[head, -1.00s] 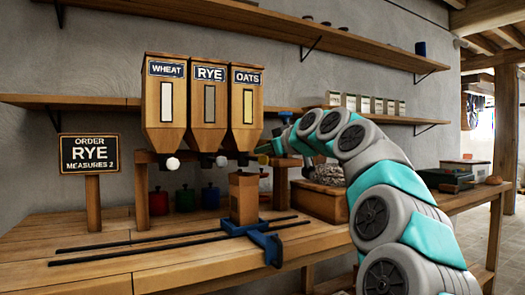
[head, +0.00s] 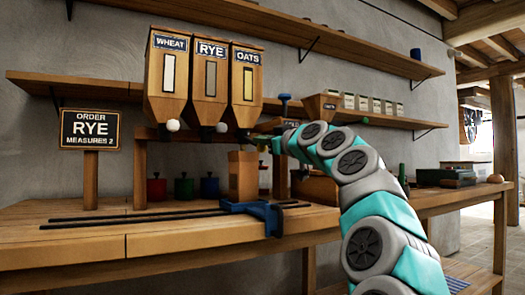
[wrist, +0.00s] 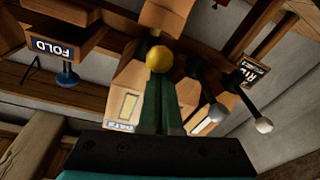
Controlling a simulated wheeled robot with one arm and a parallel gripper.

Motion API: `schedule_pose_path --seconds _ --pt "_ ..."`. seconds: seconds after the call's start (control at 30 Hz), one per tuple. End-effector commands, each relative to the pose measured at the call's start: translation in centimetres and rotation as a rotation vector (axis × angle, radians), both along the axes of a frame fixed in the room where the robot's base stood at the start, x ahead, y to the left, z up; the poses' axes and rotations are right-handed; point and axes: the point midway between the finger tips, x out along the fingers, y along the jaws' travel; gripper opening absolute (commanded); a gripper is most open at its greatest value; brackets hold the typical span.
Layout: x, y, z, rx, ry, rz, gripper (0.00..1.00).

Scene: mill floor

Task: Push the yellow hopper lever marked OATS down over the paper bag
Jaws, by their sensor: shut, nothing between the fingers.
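The OATS hopper (head: 246,88) is the rightmost of three wooden hoppers, and its label shows upside down in the wrist view (wrist: 120,126). In the wrist view, the yellow knob (wrist: 159,58) of its lever lies just beyond the tips of my green-fingered gripper (wrist: 158,78); I cannot tell whether they touch. In the head view, my gripper (head: 256,138) is at the foot of the OATS hopper, shut and empty, and the knob is hard to make out. The brown paper bag (head: 243,176) stands upright below the OATS spout, on a blue carriage (head: 252,208).
The white-knobbed WHEAT lever (head: 173,126) and dark RYE lever (head: 221,128) are left of my gripper. An order sign (head: 90,128) reads RYE, MEASURES 2. Several coloured canisters (head: 184,188) stand behind the rails. A sign reading FOLD (wrist: 54,48) shows in the wrist view.

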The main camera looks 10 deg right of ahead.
Motion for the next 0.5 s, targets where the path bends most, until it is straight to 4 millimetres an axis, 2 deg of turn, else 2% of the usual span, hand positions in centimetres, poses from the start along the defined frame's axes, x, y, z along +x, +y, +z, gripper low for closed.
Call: schedule_pose_path --seconds 0.03,0.1,0.5 --pt "0.1 -0.01 -1.14 0.002 -0.007 -0.001 0.0" --pt "0.13 -0.04 -1.42 0.004 -0.013 -0.001 0.0" --pt "0.31 -0.03 -1.78 0.004 -0.008 0.0 0.0"
